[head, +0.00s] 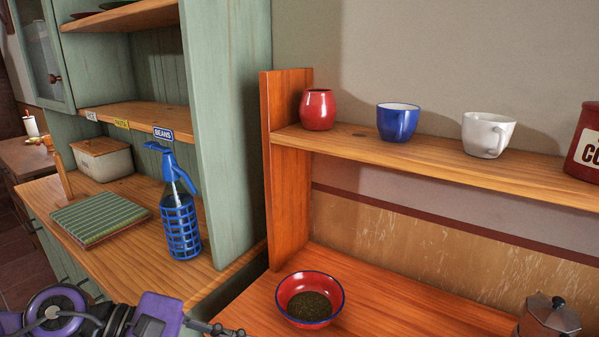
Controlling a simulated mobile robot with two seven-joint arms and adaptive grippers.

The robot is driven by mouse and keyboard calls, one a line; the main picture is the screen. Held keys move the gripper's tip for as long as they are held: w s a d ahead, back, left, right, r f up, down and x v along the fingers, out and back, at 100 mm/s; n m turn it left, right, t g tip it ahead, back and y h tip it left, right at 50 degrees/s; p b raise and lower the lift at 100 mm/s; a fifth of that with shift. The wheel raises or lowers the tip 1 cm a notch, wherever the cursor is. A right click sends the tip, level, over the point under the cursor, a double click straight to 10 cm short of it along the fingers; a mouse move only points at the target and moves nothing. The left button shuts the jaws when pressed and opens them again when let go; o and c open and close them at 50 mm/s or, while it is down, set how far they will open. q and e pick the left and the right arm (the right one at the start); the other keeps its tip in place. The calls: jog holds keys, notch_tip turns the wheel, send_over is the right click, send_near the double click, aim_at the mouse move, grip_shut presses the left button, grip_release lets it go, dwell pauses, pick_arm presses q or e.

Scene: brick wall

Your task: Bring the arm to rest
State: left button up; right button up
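My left arm, purple and black, lies along the bottom left edge of the head view. The dark end of my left gripper (226,330) shows at the bottom edge, partly cut off, left of the red bowl. Whether its fingers are open or shut cannot be told, and I see nothing clearly held in it. My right arm and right gripper are out of view.
A red bowl (292,292) with dark grains stands on the lower wooden counter; a moka pot (547,318) is at right. The shelf above holds cups and a red canister (586,145). A blue siphon bottle (180,228) and striped cloth (100,214) are at left.

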pick_arm(q)
jog(key=s+a+f+m+t+y+p, duration=0.1)
jog(key=a+f+m+t+y+p, duration=0.35)
jog(key=m, duration=1.25)
jog(key=s+a+f+m+t+y+p, duration=0.15)
jog(key=a+f+m+t, duration=0.6)
jog(key=m, duration=0.95)
jog(key=s+f+n+g+y+p, duration=0.2)
jog(key=s+f+n+g+y, duration=0.2)
jog(key=s+f+n, duration=1.2)
jog(key=s+f+y, duration=0.1)
jog(key=s+y, duration=0.1)
jog(key=shift+s+d+n+g+p, duration=0.2)
jog(key=shift+s+n+g+p, duration=0.1)
jog(key=shift+g, duration=0.1)
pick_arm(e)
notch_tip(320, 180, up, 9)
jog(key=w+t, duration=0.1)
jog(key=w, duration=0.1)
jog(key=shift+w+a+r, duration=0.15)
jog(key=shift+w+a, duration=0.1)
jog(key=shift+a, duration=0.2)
